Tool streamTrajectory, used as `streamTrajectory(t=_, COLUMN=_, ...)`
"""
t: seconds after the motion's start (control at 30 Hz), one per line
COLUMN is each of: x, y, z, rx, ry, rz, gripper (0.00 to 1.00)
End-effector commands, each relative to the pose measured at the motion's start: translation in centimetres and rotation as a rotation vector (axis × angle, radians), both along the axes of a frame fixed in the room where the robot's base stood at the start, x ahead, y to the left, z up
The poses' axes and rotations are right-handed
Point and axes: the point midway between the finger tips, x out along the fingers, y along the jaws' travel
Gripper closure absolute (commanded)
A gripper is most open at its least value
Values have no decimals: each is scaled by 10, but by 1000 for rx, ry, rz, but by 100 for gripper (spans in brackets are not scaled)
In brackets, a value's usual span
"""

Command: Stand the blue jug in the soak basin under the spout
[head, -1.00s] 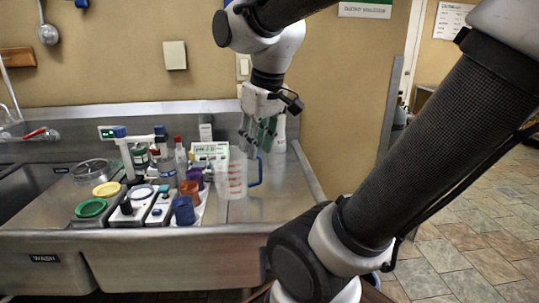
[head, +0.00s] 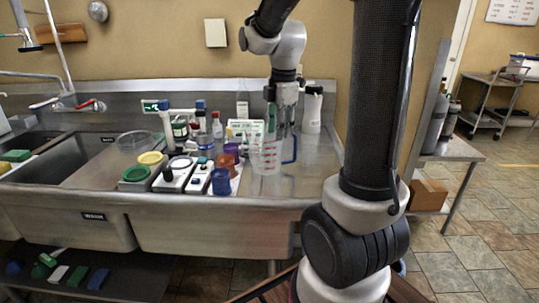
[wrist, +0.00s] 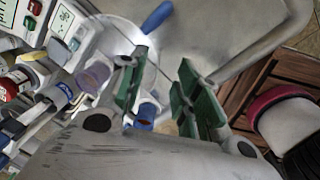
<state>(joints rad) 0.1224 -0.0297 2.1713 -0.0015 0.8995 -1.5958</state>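The blue jug is a clear jug (head: 264,159) with red markings and a blue handle (head: 290,150). It stands upright on the steel drainboard, right of several cups. My gripper (head: 282,127) is just above it, near the handle side. In the wrist view the green-padded fingers (wrist: 160,95) are apart with nothing gripped between them. The jug's blue handle (wrist: 157,17) shows beyond the fingertips. A sink basin (head: 93,235) labelled WASH is at left, with a spout (head: 62,60) above the sink. I see no label reading soak.
A white bottle (head: 312,108) stands behind the jug. Bare steel lies right of the jug. Sponges (head: 75,276) lie on the lower shelf.

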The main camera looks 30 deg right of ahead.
Motion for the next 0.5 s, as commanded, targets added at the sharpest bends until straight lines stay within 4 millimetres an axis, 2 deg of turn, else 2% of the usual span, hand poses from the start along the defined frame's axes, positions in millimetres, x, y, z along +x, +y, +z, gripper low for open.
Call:
streamTrajectory(t=0.13, x=13, y=-6, z=-12, rx=-9, ry=23, rz=117, gripper=67)
streamTrajectory(t=0.23, x=7, y=-5, z=-26, rx=6, ry=46, rz=129, gripper=67)
streamTrajectory(t=0.5, x=9, y=0, z=-59, rx=6, ry=48, rz=130, gripper=67)
